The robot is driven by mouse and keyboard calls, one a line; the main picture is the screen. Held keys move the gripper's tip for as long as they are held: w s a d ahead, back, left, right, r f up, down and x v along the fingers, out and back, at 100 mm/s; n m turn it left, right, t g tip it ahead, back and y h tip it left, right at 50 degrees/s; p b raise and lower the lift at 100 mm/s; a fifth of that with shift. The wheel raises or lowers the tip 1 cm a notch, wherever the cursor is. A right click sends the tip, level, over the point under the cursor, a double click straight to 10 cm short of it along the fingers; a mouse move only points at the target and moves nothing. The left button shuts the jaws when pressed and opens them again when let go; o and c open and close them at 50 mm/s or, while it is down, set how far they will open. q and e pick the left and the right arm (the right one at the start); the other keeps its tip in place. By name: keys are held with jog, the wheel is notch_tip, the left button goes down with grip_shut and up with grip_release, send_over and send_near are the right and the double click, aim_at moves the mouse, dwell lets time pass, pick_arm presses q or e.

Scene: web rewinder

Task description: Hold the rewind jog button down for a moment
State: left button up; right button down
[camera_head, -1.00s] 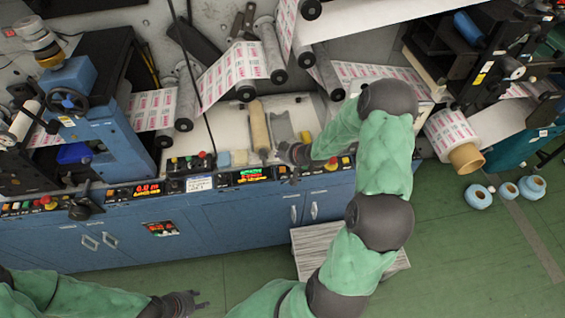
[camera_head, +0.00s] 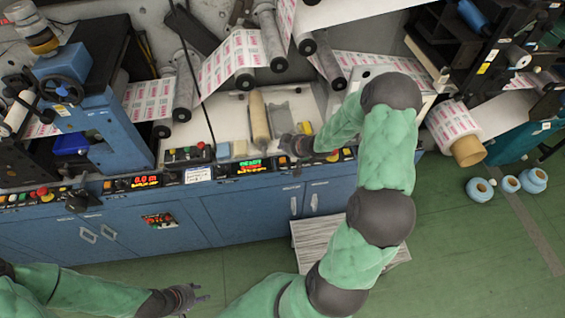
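The control panel strip (camera_head: 240,169) runs along the front edge of the blue machine, with lit displays and several small buttons. My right gripper (camera_head: 284,158) is at the panel, just right of the green-lit display (camera_head: 250,167). Its fingers are small and dark here, and I cannot tell whether they are open or shut, or whether they touch a button. Any button under it is hidden. Yellow and red buttons (camera_head: 334,156) show just right of it. My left gripper (camera_head: 198,293) is low at the left, over the floor, with its fingers apart and empty.
A wooden-coloured roller (camera_head: 259,120) lies on the white shelf behind the panel. Printed web (camera_head: 235,58) runs over several rollers. A printed roll (camera_head: 452,133) sticks out at the right. Several blue rolls (camera_head: 480,189) lie on the green floor. A striped stack (camera_head: 310,243) stands below my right arm.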

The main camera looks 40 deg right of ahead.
jog(key=b, duration=0.4)
send_over(283, 161)
notch_tip(283, 161, down, 4)
jog(key=shift+s+f, duration=0.1)
jog(key=shift+f, duration=0.85)
jog(key=shift+f+b, duration=0.15)
jog(key=shift+b, duration=0.2)
jog(key=shift+f, duration=0.25)
jog(key=shift+f+b, duration=0.45)
jog(key=shift+f, duration=0.05)
dwell(2.9)
dwell(0.5)
jog(key=shift+r+p, duration=0.9)
jog(key=shift+r, duration=0.05)
